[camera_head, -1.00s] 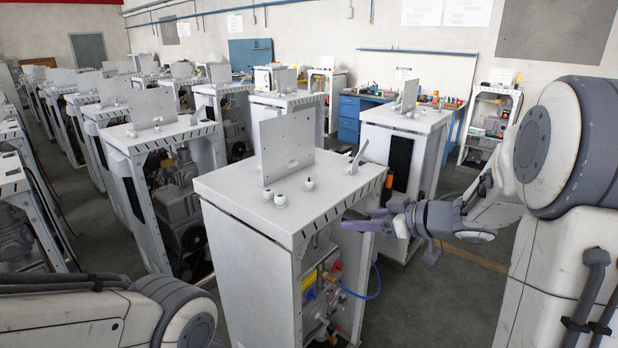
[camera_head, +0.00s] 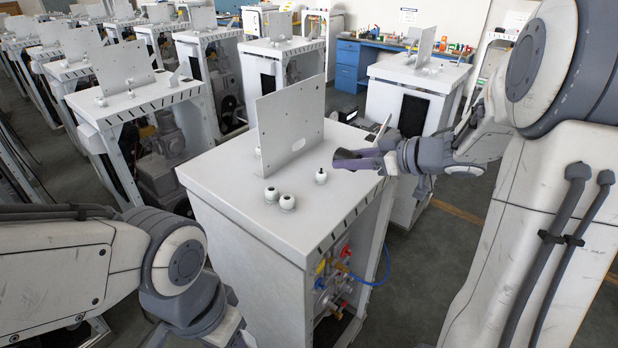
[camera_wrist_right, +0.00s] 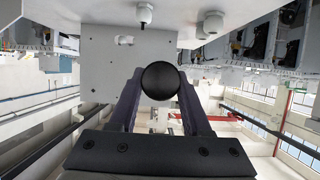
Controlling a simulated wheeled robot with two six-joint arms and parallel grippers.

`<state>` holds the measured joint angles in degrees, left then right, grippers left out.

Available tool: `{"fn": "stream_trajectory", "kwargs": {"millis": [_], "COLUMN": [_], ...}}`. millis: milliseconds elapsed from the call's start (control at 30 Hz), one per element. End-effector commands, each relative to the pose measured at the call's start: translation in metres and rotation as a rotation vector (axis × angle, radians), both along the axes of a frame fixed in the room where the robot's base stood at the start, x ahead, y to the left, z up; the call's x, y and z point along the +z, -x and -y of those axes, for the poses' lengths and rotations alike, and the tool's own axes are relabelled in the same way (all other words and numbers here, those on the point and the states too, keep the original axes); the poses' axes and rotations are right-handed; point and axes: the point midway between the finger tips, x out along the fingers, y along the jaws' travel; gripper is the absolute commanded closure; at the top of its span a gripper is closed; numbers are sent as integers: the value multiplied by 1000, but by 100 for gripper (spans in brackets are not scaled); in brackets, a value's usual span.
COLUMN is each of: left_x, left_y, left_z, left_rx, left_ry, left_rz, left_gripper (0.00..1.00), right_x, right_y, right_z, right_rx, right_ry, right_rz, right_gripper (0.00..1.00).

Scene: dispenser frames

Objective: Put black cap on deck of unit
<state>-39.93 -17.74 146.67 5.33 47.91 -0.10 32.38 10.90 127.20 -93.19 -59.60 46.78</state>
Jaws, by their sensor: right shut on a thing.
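The unit is a white cabinet whose flat white deck (camera_head: 225,170) fills the middle of the head view. An upright grey plate (camera_head: 291,125) and several small fittings stand on the deck. My right gripper (camera_head: 342,158), with purple-grey fingers, is over the deck's right part, near a black-tipped fitting (camera_head: 321,176). In the right wrist view, its fingers are shut on a round black cap (camera_wrist_right: 160,80). The cap is hard to make out between the fingers in the head view.
Two white knobs (camera_head: 271,194) (camera_head: 287,201) stand on the deck before the plate. A small angled bracket (camera_head: 384,128) is at its right edge, by my right gripper. Similar cabinets stand behind and left. The deck's front left is bare.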

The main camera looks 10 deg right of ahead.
Motion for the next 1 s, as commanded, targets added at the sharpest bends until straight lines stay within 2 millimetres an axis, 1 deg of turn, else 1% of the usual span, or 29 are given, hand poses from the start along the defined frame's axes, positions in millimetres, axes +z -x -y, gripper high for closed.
{"fn": "stream_trajectory", "kwargs": {"millis": [33,300,433,500,567,633,833,900,1000], "left_x": [2,6,8,8,8,9,14,15,14], "left_y": [0,0,0,0,0,0,0,0,0], "left_z": [0,0,0,0,0,0,0,0,0], "left_rx": [0,-1,-1,-2,-2,-2,-2,-3,-3], "left_ry": [0,0,0,0,0,0,0,0,0], "left_rz": [0,0,0,0,0,0,0,0,0], "left_gripper": [50,50,50,50,50,50,50,50,50], "right_x": [-6,-44,-55,-59,-61,-67,-95,-100,-102], "right_y": [-4,-36,-47,-50,-52,-53,-52,-52,-53], "right_z": [-10,-62,-79,-85,-87,-88,-89,-89,-88], "right_rx": [6,4,2,2,0,1,0,1,1], "right_ry": [-2,-2,0,0,1,0,-1,0,0], "right_rz": [-5,-6,-4,-4,-2,-5,-6,-3,-1], "right_gripper": [100,100,100,100,100,100,100,100,100]}}
